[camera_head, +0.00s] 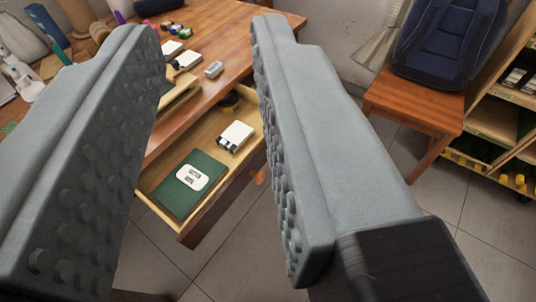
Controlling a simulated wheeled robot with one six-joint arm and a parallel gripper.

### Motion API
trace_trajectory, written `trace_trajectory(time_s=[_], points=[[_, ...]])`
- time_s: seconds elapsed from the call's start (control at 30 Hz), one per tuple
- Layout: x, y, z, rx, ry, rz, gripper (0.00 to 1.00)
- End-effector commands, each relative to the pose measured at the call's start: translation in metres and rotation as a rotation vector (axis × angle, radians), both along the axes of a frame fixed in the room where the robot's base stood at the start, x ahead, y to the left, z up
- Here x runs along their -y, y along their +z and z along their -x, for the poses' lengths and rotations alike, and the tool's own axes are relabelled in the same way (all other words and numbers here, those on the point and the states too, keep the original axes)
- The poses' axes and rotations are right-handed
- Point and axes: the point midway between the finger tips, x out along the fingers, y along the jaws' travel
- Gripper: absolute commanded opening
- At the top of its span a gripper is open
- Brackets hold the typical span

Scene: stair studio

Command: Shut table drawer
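The wooden table (225,25) stands ahead, running from the left toward the back. Its drawer (213,221) is pulled out below the tabletop edge, showing between my gripper fingers. A green book (177,203) with a white label and a small white box (236,136) lie inside it. An orange handle (259,177) shows at the drawer front, partly hidden by the right finger. My gripper (208,45) is open and empty, its grey studded fingers wide apart in the foreground. I cannot tell how far they are from the drawer.
A wooden chair (418,105) with a blue backpack (447,40) stands at the right. A wooden shelf (500,110) is at the far right. Small items, including a grey device (213,69), lie on the tabletop. Tiled floor (230,270) in front of the drawer is clear.

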Motion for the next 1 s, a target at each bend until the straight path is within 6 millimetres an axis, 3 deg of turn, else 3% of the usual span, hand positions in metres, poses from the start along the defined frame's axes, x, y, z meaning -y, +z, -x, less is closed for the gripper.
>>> trace_trajectory(time_s=[0.03, 0.13, 0.5, 1.0], points=[[0.005, -0.009, -0.011, -0.039, -0.018, -0.046, 0.17], [0.015, -0.029, -0.034, -0.126, -0.062, -0.174, 0.0], [0.057, -0.11, -0.103, -0.43, -0.275, -0.7, 0.0], [0.113, -0.216, -0.167, -0.741, -0.64, -1.443, 0.0]])
